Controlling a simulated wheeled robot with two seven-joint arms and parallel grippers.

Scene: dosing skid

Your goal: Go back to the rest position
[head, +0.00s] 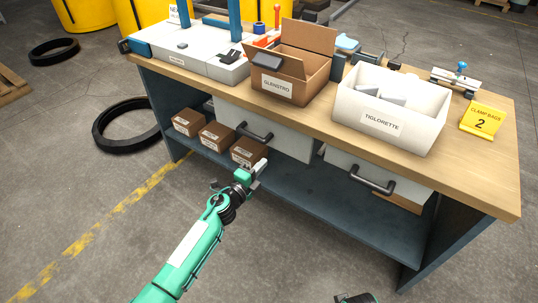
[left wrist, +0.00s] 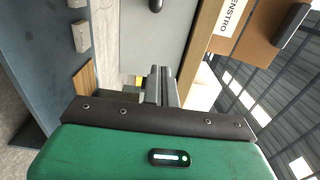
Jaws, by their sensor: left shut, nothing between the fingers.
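My left gripper (head: 258,165) is in front of the workbench, by the lower shelf and below the tabletop edge. Its green arm reaches in from the bottom left. In the left wrist view its two grey fingers (left wrist: 161,86) are together, with nothing between them. My right gripper does not show clearly; only a small dark part is at the bottom edge of the head view.
The workbench top (head: 310,118) carries a GLENSTRO carton (head: 295,92), a white TIGLORETTE bin (head: 385,135) and a yellow sign (head: 483,121). Drawer handles (head: 371,180) stick out in front. Small brown boxes (head: 216,136) sit on the shelf. A black ring (head: 103,143) lies left.

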